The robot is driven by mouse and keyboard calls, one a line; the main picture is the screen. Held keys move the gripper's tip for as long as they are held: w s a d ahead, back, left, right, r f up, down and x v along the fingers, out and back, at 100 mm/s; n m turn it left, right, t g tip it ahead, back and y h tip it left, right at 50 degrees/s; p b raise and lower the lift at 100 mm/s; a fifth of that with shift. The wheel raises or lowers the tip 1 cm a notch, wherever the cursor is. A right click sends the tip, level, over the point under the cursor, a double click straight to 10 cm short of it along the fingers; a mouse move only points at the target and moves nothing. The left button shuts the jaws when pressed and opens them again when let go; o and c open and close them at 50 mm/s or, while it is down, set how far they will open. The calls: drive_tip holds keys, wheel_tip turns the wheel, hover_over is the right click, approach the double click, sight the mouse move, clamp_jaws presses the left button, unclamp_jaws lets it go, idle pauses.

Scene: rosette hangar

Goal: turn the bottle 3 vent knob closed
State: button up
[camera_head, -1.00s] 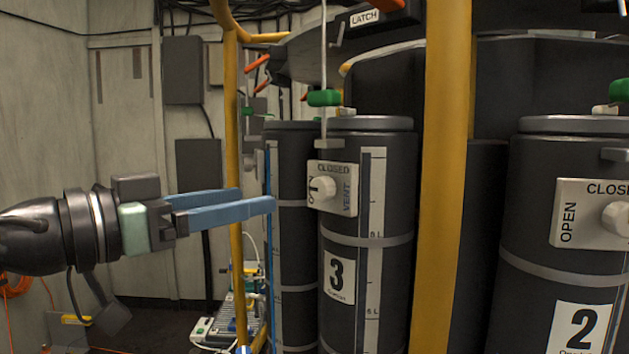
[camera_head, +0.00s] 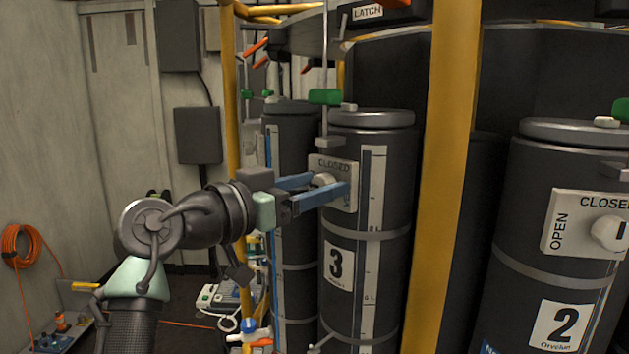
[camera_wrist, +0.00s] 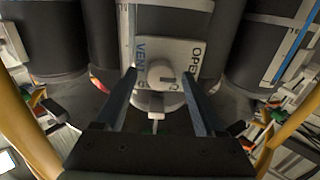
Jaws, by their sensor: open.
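Bottle 3 (camera_head: 345,295) is a dark cylinder with a white "3" label. Its pale vent plate (camera_head: 347,167) is near the top, with CLOSED above and OPEN and VENT at the sides; it shows rolled over in the wrist view (camera_wrist: 195,75). The round white vent knob (camera_head: 323,180) is partly behind my fingers in the head view. In the wrist view the knob (camera_wrist: 160,72) sits between the two blue fingers of my gripper (camera_wrist: 160,78), with a dark mark on its face. My gripper (camera_head: 328,184) is open, with a gap on each side of the knob.
A yellow post (camera_head: 443,170) stands right of bottle 3, and a thinner yellow post (camera_head: 229,110) stands at left. A grey bracket with a green handle (camera_head: 324,97) hangs above the plate. Bottle 2 (camera_head: 520,285), with its own knob, is at right.

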clamp_jaws()
drive_tip(key=shift+f+m+b, duration=0.1)
drive_tip(key=shift+m+b, duration=0.2)
drive_tip(key=shift+b, duration=0.4)
drive_tip(key=shift+s+d+f+m+b, duration=0.1)
drive_tip(key=shift+m+b, duration=5.75)
drive_tip(key=shift+m, duration=2.75)
